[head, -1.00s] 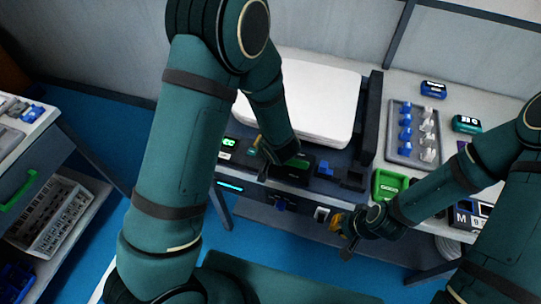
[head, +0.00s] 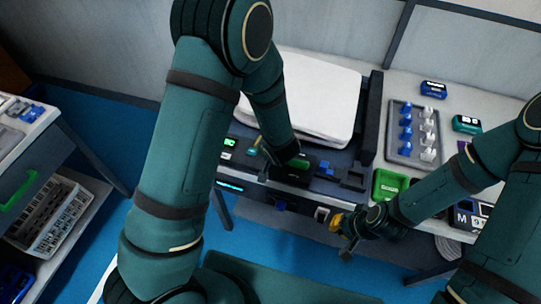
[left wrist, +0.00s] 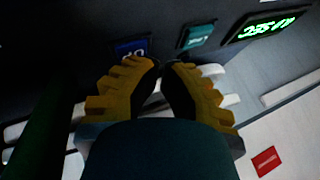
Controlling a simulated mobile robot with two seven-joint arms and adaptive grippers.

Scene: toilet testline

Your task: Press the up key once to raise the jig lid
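The jig's white lid (head: 310,85) lies at the back of the bench in the head view. A step shows along its front edge. In the left wrist view a blue key (left wrist: 131,47), its label upside down and partly hidden, sits just beyond my left gripper's fingertips (left wrist: 161,66). The fingertips are together with nothing held, and contact with the key cannot be told. In the head view my left gripper (head: 262,152) is at the jig's front panel, partly behind its own arm. My right gripper (head: 342,236) hangs before the bench's front edge; its finger opening is unclear.
A teal key (left wrist: 197,36) and a lit green display (left wrist: 270,28) are beside the blue key. A tray of blue and grey parts (head: 397,152) and a green bin (head: 381,187) stand right of the jig. A side cart (head: 45,150) stands at left.

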